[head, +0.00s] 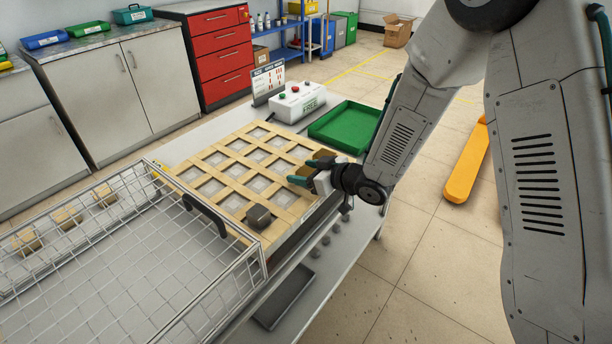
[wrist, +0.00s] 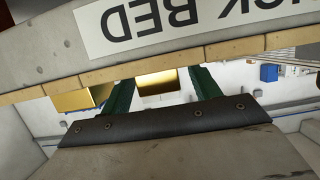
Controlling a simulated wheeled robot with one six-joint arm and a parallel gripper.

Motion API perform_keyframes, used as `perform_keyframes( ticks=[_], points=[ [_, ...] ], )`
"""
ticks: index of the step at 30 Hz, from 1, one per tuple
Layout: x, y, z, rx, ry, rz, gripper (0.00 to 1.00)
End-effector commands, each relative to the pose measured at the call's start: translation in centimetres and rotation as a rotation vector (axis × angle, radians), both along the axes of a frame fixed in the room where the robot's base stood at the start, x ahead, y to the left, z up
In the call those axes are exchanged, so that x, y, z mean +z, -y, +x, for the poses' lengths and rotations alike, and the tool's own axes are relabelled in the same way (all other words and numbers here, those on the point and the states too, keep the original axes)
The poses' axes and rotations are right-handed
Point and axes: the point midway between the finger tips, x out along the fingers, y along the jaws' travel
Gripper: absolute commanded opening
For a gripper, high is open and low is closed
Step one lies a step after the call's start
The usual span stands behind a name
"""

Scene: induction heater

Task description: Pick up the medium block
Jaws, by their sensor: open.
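A dark grey block (head: 258,217) sits at the near edge of the wooden grid bed (head: 216,160). Several tan blocks (head: 67,218) lie in the wire basket at the left. Which one is the medium block I cannot tell from these views. My gripper (head: 309,170) is open above the right side of the grid, to the right of and beyond the grey block. In the wrist view my green fingers (wrist: 162,88) stand apart. A gold surface (wrist: 158,84) shows between them, and a second gold surface (wrist: 80,98) shows left of them. I cannot tell whether they touch it.
The wire basket (head: 203,328) has a tall mesh wall and a dark handle beside the grid. A white control box (head: 297,103) and a green tray (head: 346,129) stand behind. A dark shallow tray (head: 284,298) lies below the bed. The bed's lettered label (wrist: 165,20) shows in the wrist view.

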Motion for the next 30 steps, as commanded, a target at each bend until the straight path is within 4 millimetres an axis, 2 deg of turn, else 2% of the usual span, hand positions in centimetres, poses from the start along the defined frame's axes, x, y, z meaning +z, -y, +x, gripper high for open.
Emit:
perform_keyframes(
  ticks=[4,9,11,22,30],
  points=[
    [0.0,0.0,0.0,0.0,0.0,0.0,0.62],
    [0.0,0.0,-0.1,0.0,0.0,0.0,0.15],
    [0.0,0.0,-0.1,0.0,0.0,0.0,0.0],
    [0.4,-0.1,0.0,0.001,0.001,0.002,0.0],
    [2.6,-0.4,-0.1,0.006,0.003,0.001,0.0]
  ],
)
